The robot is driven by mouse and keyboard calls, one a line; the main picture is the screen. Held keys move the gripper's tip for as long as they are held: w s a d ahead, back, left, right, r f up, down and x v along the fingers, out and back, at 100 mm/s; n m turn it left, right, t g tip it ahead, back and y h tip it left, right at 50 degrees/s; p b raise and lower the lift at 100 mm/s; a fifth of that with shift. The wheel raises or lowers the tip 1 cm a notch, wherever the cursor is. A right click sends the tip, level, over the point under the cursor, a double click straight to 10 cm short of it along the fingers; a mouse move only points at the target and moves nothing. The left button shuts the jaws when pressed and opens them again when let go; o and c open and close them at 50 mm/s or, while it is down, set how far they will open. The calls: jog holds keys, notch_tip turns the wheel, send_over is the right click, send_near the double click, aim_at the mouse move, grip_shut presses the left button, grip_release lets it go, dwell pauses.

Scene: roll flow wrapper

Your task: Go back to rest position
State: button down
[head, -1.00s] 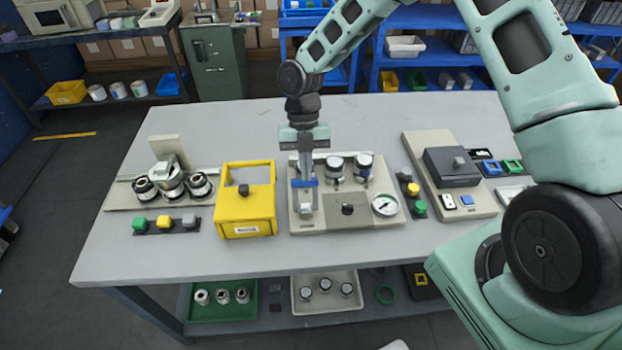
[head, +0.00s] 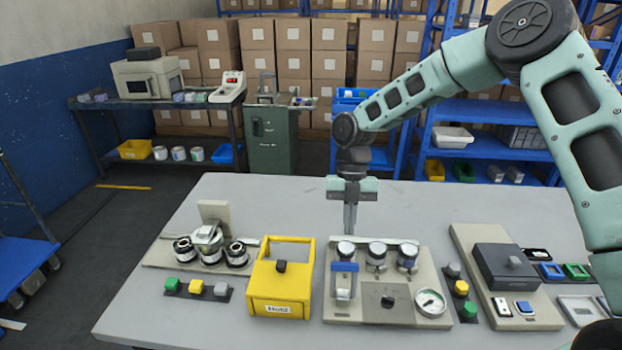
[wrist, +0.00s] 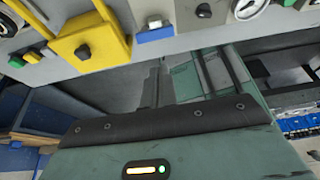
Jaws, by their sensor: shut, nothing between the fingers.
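My gripper (head: 350,218) is shut and empty. In the head view it points down above the table, just behind the beige panel (head: 384,316) with several cylindrical parts (head: 376,256) and a round gauge (head: 430,302). Its fingertips look apart from the panel, though the exact gap cannot be told. In the wrist view my gripper (wrist: 155,85) shows its fingers close together, with the yellow holder (wrist: 88,38) at the upper left. My arm reaches in from the right side of the head view.
On the grey table (head: 180,315) stand the yellow holder (head: 280,290), a roller fixture (head: 208,250), button strips (head: 196,289) and a dark box (head: 507,268) on a beige base. A green cabinet (head: 273,142) and blue shelves (head: 480,110) stand behind. The table's back strip is clear.

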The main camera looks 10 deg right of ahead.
jog(key=s+a+r+m+t, duration=0.1)
jog(key=s+a+r+m, duration=0.1)
jog(key=s+m, duration=0.6)
jog(key=s+a+r+m+t+b, duration=0.1)
jog(key=s+a+r+m, duration=0.2)
jog(key=s+m, duration=0.5)
jog(key=s+a+r+m+t+b, duration=0.1)
jog(key=s+r+m, duration=0.4)
jog(key=s, duration=0.8)
jog(key=a+m+t, duration=0.1)
jog(key=m, duration=0.2)
jog(key=shift+s+a+m+h, duration=0.2)
jog(key=shift+s+m+h, duration=0.1)
